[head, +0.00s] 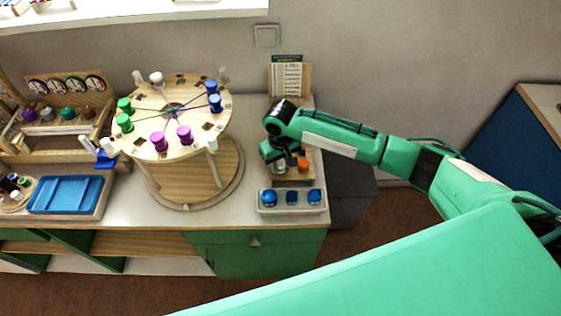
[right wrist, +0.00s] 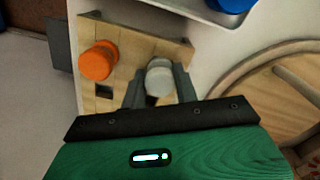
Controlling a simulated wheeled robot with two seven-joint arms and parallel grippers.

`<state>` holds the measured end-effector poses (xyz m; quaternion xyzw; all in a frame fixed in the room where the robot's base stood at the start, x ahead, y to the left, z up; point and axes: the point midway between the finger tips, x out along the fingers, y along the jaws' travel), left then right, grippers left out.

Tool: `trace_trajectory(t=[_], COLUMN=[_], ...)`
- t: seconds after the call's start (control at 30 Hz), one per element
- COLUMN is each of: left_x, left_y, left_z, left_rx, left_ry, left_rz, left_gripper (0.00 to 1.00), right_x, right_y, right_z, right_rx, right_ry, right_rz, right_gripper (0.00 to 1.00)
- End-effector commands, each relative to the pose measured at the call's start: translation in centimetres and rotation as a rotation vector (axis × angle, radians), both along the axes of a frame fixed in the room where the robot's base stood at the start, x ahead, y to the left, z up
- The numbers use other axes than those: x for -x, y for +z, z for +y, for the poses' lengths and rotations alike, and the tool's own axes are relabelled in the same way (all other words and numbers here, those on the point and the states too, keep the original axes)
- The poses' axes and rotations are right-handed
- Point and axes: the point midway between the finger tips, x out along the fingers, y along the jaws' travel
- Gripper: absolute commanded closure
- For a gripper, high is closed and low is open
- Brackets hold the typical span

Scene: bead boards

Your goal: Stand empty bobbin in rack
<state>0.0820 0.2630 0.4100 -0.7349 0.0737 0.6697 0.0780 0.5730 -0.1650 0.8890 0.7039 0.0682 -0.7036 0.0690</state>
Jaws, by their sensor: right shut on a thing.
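My right gripper (head: 273,153) is over the small wooden rack (head: 291,183) at the right end of the counter. In the right wrist view its fingers (right wrist: 160,88) are shut on a pale grey bobbin (right wrist: 159,78), which shows no coloured thread. The bobbin appears upright over the rack (right wrist: 133,36); I cannot tell whether its lower end is seated in a hole. An orange bobbin (right wrist: 98,61) stands in the rack beside it, also seen in the head view (head: 303,164). An empty square hole (right wrist: 104,91) shows near the orange bobbin. My left gripper is not in view.
A card holder (head: 288,80) stands behind the rack. A blue tray (head: 65,195) lies far left.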

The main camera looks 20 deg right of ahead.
Motion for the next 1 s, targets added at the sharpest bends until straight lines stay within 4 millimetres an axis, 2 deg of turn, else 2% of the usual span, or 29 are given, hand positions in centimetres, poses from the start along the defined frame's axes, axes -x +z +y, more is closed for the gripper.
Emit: trace_trajectory(t=[0.13,0.17,0.23,0.27,0.53,0.67,0.77,1.0], left_x=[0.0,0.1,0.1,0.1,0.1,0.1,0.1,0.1], left_y=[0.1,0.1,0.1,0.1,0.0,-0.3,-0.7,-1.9], left_z=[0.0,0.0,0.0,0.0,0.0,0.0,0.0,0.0], left_rx=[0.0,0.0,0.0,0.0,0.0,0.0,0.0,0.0], left_ry=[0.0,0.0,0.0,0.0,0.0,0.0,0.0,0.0], left_rz=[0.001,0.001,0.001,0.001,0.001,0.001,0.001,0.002], left_gripper=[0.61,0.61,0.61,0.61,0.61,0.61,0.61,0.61], right_x=[0.0,0.0,0.0,0.0,0.0,-0.1,-0.1,-0.1], right_y=[-0.3,-0.2,-0.2,-0.2,-0.1,0.7,2.4,7.6], right_z=[0.0,0.0,0.0,0.0,0.0,0.0,0.0,0.0], right_rx=[-0.001,0.0,0.0,0.0,0.0,-0.001,-0.003,-0.002], right_ry=[0.0,0.0,0.0,0.0,0.0,-0.001,0.0,0.0], right_rz=[0.001,0.0,0.0,0.0,0.0,-0.002,-0.004,-0.004], right_gripper=[0.93,0.64,0.5,0.48,0.48,0.48,0.48,0.48])
